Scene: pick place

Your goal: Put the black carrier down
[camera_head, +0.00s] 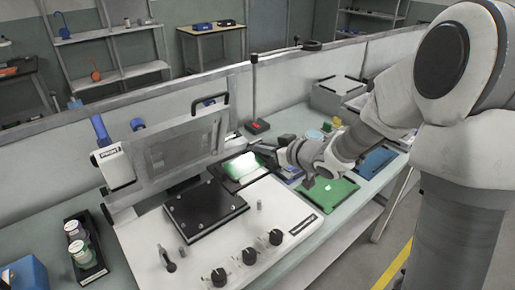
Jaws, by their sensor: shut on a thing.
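My gripper (267,149) is at the end of my arm, which reaches in from the right. It is over the back part of the bench, just right of the white machine.
The white machine (150,240) has knobs, a black plate (205,208) and a raised clear-windowed frame (185,150). A green mat (335,196) and a blue mat (377,162) lie to the right. A black tray (92,272) with jars stands at left. A low partition runs behind.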

